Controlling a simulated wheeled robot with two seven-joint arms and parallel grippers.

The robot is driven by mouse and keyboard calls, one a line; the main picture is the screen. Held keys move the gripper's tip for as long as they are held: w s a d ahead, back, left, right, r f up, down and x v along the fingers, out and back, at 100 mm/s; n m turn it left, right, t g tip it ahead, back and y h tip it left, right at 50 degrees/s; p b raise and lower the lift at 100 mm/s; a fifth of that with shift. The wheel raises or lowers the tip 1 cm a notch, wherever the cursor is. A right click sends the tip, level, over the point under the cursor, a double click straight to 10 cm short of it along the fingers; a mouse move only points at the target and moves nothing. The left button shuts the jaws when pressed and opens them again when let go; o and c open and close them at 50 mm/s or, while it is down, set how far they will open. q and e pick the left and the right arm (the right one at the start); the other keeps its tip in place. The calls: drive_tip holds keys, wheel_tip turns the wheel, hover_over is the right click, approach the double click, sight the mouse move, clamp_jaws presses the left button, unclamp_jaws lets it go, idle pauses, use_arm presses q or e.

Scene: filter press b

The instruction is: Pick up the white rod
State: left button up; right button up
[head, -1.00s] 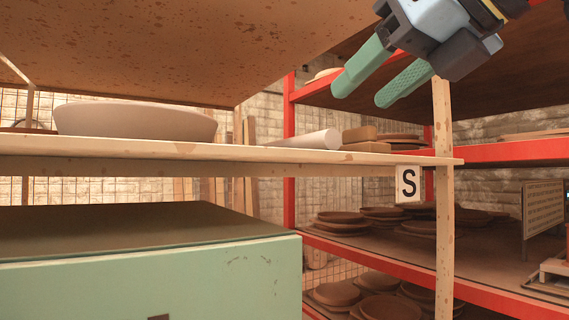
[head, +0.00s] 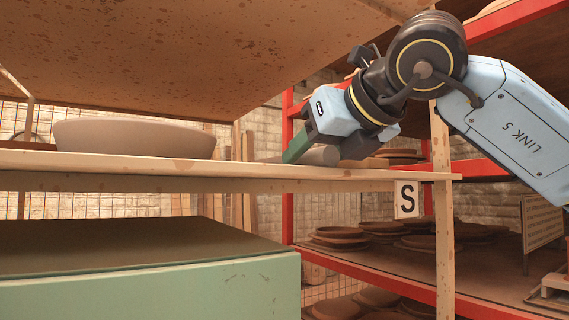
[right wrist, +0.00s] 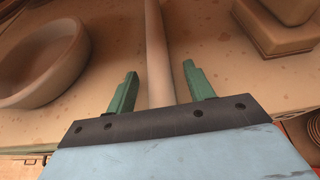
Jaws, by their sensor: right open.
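The white rod (head: 322,155) lies on the wooden shelf in the head view, partly hidden by my right gripper (head: 318,150). In the right wrist view the rod (right wrist: 156,55) runs away from me between the two green fingers. My right gripper (right wrist: 160,84) is open, one finger on each side of the rod, with a gap to it on both sides. Its near end is hidden by the gripper body. My left gripper does not show.
The shelf board (head: 230,170) also bears a wide shallow bowl (head: 135,138) at left and stacked blocks (right wrist: 275,30) to the right of the rod. A second board (head: 180,50) hangs above.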

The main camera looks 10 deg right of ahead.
drive_tip(key=shift+w+a+f, duration=0.1)
drive_tip(key=shift+w, duration=0.1)
drive_tip(key=c, duration=1.1)
drive_tip(key=shift+c, duration=0.2)
